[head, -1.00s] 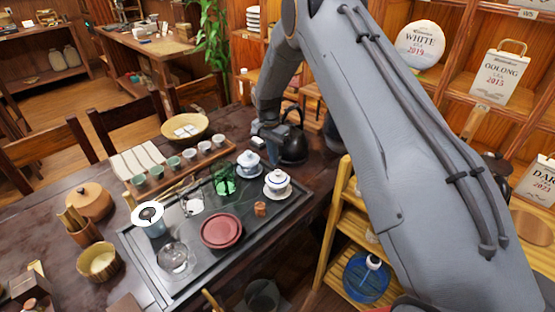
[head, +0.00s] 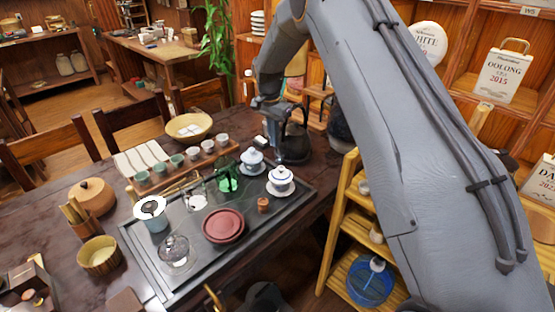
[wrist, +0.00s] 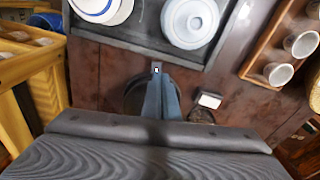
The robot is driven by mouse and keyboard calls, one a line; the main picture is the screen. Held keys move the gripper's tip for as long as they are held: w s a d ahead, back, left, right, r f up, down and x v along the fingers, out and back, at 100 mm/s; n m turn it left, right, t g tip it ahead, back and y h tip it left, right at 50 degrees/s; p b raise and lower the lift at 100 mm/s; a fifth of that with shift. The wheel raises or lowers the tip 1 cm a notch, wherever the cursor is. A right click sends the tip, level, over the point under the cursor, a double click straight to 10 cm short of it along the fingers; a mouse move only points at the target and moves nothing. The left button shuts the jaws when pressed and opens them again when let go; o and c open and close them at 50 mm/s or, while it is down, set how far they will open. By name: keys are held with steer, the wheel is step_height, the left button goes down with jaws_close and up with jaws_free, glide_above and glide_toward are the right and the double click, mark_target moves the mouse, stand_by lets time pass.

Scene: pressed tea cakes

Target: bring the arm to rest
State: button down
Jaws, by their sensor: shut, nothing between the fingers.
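My gripper (head: 292,152) is at the end of my arm, which reaches down over the far right part of the dark table (head: 75,262). In the wrist view its grey-blue fingers (wrist: 158,85) are together with nothing between them, above the reddish-brown table top. A black kettle (head: 298,122) is right at the gripper in the head view, partly hidden by it; I cannot tell whether they touch. In the wrist view a dark round shape (wrist: 134,98) shows partly behind the fingers.
Two lidded cups (head: 281,180) (head: 252,160) stand on the tea tray (head: 178,285), close by the gripper. A small white-topped block (wrist: 209,100) lies near the fingers. A yellow wooden shelf (head: 345,215) stands right of the table. Wall shelves rise behind my arm.

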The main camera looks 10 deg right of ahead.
steer(key=s+d+r+n, duration=0.2)
steer(key=s+d+r, duration=0.1)
steer(key=s, duration=0.5)
steer(key=s+d+r+n, duration=0.2)
steer(key=s+r, duration=0.2)
steer(key=s, duration=0.5)
steer(key=s+d+n, duration=0.2)
steer(key=s, duration=0.9)
steer(key=s+d+n, duration=0.1)
steer(key=s+n, duration=0.2)
steer(key=s, duration=0.9)
steer(key=shift+s+d+t+y, duration=0.3)
steer(key=shift+d+y, duration=0.05)
steer(key=shift+y, duration=0.05)
